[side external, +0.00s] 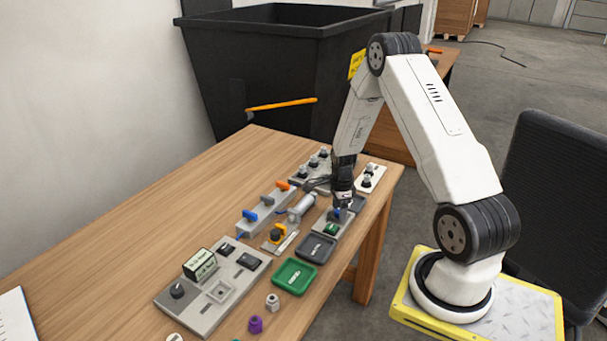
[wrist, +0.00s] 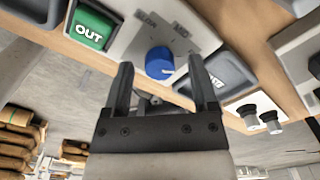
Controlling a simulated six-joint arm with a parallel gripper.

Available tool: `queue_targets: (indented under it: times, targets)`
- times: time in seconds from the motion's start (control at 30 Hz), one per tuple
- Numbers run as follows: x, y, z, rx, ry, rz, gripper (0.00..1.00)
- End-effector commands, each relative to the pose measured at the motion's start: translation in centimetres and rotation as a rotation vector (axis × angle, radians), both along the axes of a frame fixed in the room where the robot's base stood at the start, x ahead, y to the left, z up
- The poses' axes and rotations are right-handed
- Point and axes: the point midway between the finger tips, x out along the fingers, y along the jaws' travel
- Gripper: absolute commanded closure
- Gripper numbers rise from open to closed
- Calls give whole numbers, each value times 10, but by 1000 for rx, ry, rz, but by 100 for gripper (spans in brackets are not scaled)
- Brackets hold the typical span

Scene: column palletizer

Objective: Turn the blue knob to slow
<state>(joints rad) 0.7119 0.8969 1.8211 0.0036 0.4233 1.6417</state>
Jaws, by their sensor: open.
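The blue knob (wrist: 159,63) sits on a light grey panel (wrist: 140,40) in the wrist view. It has a pale pointer mark at its right side. Printed labels on the panel beyond it seem to read "SLOW" and "MID". A green "OUT" button (wrist: 90,27) is on the same panel to the left. My gripper (wrist: 162,75) is open, with one finger on each side of the knob in the picture; I cannot tell whether either touches it. In the side view my gripper (side external: 341,203) is over the panel and hides most of the knob.
A green tray (side external: 294,276) and a dark tray (side external: 316,248) lie in front of the panel. Other panels with switches and a grey control box (side external: 208,290) crowd the table. Bare wood is at the table's left.

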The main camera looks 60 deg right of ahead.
Motion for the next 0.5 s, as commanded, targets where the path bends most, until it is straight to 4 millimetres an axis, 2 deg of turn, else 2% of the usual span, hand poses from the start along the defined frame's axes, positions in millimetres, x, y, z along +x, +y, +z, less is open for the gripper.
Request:
queue_targets:
  times: [0.33, 0.37, 0.5]
  targets:
    - [0, 0, -3, 0, 0, 0, 25]
    - [0, 0, -3, 0, 0, 0, 31]
    - [0, 0, -3, 0, 0, 0, 76]
